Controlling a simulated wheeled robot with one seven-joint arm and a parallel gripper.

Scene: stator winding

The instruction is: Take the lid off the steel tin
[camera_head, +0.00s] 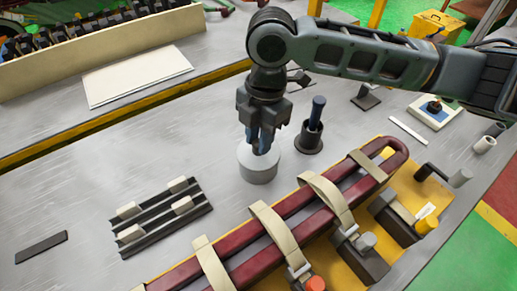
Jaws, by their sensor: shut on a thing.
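The steel tin (258,173) is a short light-grey cylinder standing upright on the grey bench, near the middle of the view. My gripper (262,147) points straight down over it, and its fingers with blue parts come down to the tin's top. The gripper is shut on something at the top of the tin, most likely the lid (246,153). The fingers hide the gripped part. I see no clear gap between lid and tin, and cannot tell whether the lid is still seated.
A dark cup with a blue-handled tool (316,118) stands close right of the tin. A maroon coil with tan straps (290,215) lies on a yellow fixture in front. A black slotted rack (160,215) is at left. Clear bench lies left of the tin.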

